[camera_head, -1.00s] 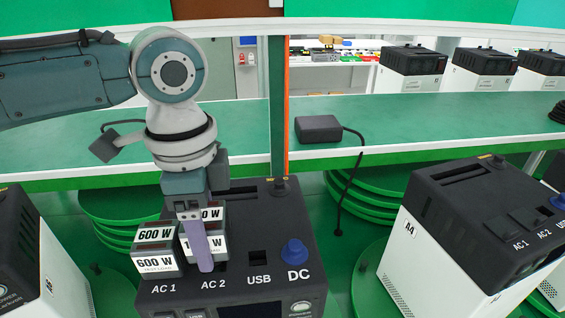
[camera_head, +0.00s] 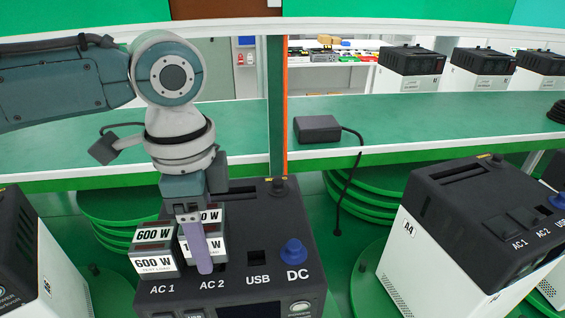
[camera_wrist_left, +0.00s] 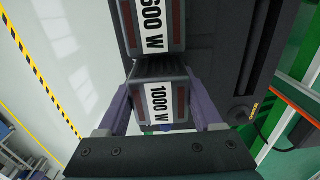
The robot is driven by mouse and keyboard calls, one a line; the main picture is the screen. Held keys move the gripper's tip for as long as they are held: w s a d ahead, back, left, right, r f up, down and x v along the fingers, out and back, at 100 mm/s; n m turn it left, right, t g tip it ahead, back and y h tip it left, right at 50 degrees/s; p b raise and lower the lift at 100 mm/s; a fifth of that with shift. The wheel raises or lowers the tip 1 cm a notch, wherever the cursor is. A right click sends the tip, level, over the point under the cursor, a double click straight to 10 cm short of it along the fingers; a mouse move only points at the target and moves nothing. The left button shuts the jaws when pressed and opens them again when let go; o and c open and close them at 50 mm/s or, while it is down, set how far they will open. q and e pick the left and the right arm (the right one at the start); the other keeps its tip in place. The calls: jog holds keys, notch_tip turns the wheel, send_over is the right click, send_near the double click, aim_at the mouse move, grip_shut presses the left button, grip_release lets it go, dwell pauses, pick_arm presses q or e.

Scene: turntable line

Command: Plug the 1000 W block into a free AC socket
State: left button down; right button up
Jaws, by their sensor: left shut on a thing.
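My left gripper (camera_head: 203,245) is shut on the 1000 W block (camera_head: 213,216), and a finger covers part of the block's front. In the left wrist view the 1000 W block (camera_wrist_left: 161,100) sits between both fingers. The block is at the AC 2 position on top of the dark power station (camera_head: 240,285). I cannot tell whether its pins are fully seated. A 600 W block (camera_head: 153,258) stands right beside it at AC 1, and also shows in the left wrist view (camera_wrist_left: 153,28). The sockets under both blocks are hidden. My right gripper is not in view.
A blue plug (camera_head: 294,250) stands in the DC socket, right of the open USB port (camera_head: 258,258). Another station (camera_head: 470,230) is at the right, and part of one at the left (camera_head: 25,255). A black adapter (camera_head: 317,128) lies on the green shelf behind.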

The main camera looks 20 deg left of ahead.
pick_arm(q)
jog(key=shift+f, duration=0.45)
grip_release()
jog(key=shift+f, duration=0.1)
